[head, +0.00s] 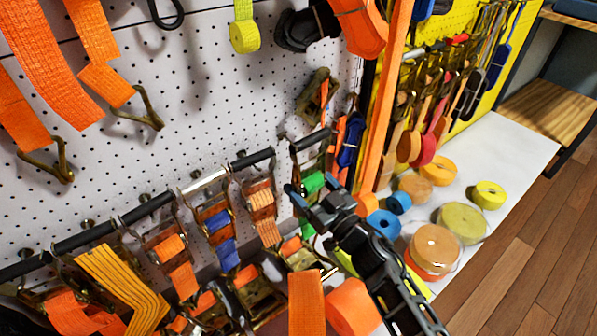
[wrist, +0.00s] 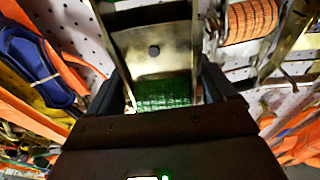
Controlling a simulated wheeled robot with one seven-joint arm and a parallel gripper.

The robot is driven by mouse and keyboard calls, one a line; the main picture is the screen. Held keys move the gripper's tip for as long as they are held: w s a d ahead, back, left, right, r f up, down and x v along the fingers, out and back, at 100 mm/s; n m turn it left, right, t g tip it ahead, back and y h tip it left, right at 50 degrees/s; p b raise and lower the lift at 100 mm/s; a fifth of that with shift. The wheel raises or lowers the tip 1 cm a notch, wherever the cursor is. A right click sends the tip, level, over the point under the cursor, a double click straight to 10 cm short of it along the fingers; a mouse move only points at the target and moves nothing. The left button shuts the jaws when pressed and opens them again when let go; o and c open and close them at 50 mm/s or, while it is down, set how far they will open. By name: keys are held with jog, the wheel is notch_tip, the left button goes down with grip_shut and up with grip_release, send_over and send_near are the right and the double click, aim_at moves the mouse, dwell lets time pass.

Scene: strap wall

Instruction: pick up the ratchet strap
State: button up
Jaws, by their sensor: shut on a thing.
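A ratchet strap (head: 313,182) with green webbing and a metal ratchet frame hangs at the right end of the rail in the head view. In the wrist view its metal frame (wrist: 155,40) and green webbing (wrist: 163,93) fill the space between my fingers. My gripper (head: 314,193) is shut on this ratchet strap, with a finger on each side of it in the wrist view (wrist: 165,85). My gripper hides part of the strap in the head view.
Other ratchets with orange and blue webbing (head: 218,222) hang close to the left on a black rail (head: 110,222). A blue strap (head: 350,140) and an orange upright (head: 383,110) stand to the right. Webbing rolls (head: 461,222) lie on the white shelf (head: 515,150).

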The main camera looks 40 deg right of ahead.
jog(key=s+p, duration=0.1)
jog(key=s, duration=1.1)
jog(key=shift+s+r, duration=0.15)
jog(key=shift+s, duration=0.1)
